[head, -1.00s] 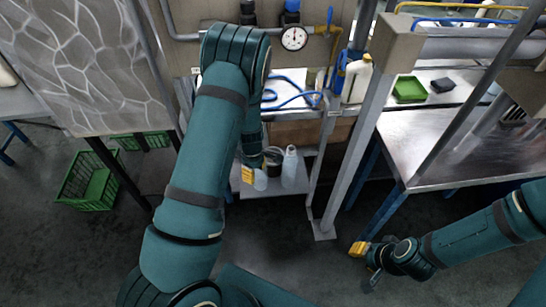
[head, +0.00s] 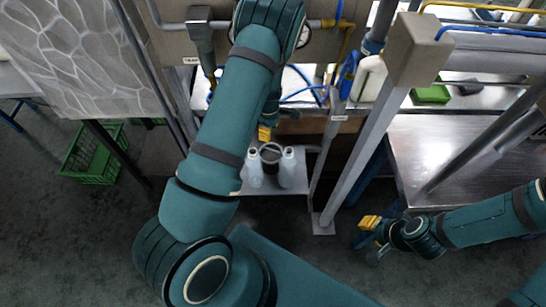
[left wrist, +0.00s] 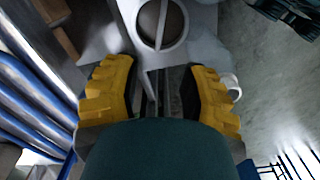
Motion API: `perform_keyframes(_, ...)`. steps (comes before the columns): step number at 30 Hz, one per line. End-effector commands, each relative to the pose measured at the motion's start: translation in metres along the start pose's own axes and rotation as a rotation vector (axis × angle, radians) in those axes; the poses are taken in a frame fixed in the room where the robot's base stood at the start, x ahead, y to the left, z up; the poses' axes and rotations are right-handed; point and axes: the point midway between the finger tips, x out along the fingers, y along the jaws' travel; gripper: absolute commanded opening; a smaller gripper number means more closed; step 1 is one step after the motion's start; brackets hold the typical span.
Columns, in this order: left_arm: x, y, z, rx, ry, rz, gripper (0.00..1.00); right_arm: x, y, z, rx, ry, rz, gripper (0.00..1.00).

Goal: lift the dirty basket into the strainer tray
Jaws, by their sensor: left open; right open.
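A round, dark container with a pale rim and a bar handle across it (head: 270,154), likely the dirty basket, stands on a low grey shelf (head: 298,183) between two white bottles. In the left wrist view it shows at the top (left wrist: 162,22), beyond my fingertips. My left gripper (head: 265,133), with yellow fingers, is above and behind it, partly hidden by my arm; the left wrist view shows it open and empty (left wrist: 162,85). My right gripper (head: 368,228) is open and empty at the lower right, beside the metal table. I cannot tell which thing is the strainer tray.
White bottles (head: 255,170) and (head: 288,168) stand close beside the round container. A grey post (head: 362,135) rises between the shelf and the metal table (head: 440,150). A green tray (head: 431,94) lies at the back right. A green crate (head: 92,158) is on the floor at left.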

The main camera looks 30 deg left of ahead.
Motion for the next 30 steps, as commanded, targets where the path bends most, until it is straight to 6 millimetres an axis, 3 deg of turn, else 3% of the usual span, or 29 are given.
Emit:
perform_keyframes(3, 0.027, -0.001, 0.0, 0.0, 0.0, -0.004, 0.42, 0.004, 0.001, 0.001, 0.0, 0.0, 0.001, 0.34)
perform_keyframes(9, 0.056, 0.0, 0.001, 0.001, 0.0, -0.001, 0.42, 0.006, 0.002, 0.001, 0.0, 0.0, 0.001, 0.34)
perform_keyframes(16, 0.07, 0.0, 0.002, 0.001, -0.001, 0.0, 0.42, 0.007, 0.002, 0.001, 0.0, 0.0, 0.002, 0.34)
perform_keyframes(24, 0.107, 0.0, 0.005, 0.001, 0.0, 0.0, 0.42, 0.008, 0.003, 0.001, 0.0, 0.001, 0.002, 0.34)
perform_keyframes(30, 0.115, 0.0, 0.005, 0.001, -0.001, 0.001, 0.42, 0.008, 0.003, 0.001, 0.0, 0.001, 0.002, 0.34)
